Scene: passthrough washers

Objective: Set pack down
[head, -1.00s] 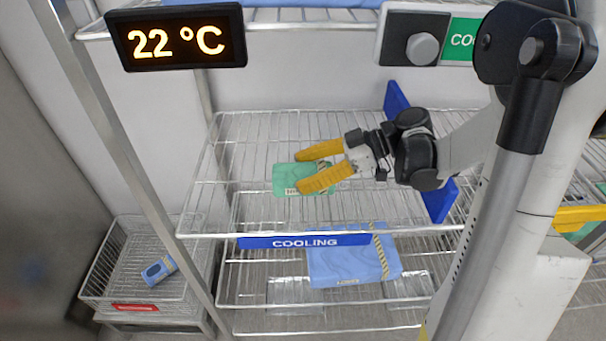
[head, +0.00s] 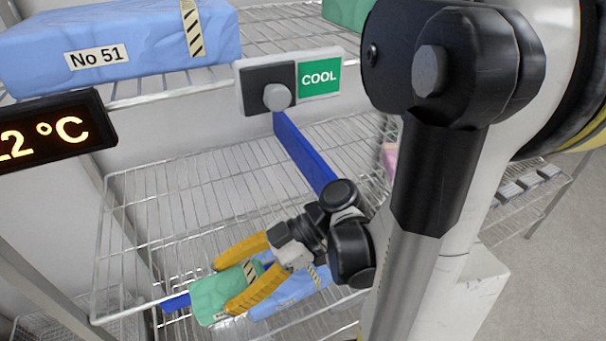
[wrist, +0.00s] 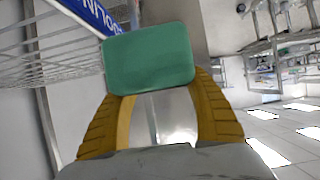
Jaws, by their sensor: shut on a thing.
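My gripper (head: 230,283) has its yellow fingers shut on a green pack (head: 208,297) with a striped band. The pack is at the front edge of the middle wire shelf (head: 165,205), seemingly in front of its blue label strip (head: 176,302). In the wrist view the green pack (wrist: 150,58) sits between the fingertips of my gripper (wrist: 155,92), with the blue "COOLING" strip (wrist: 98,12) beyond it at upper left. I cannot tell its exact height against the shelf.
A blue divider (head: 303,150) stands on the shelf, whose area left of it is bare. A blue pack (head: 297,288) lies on the lower shelf. A large blue pack "No 51" (head: 120,45) lies above. A "COOL" knob panel (head: 290,82) and temperature display (head: 50,130) hang in front.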

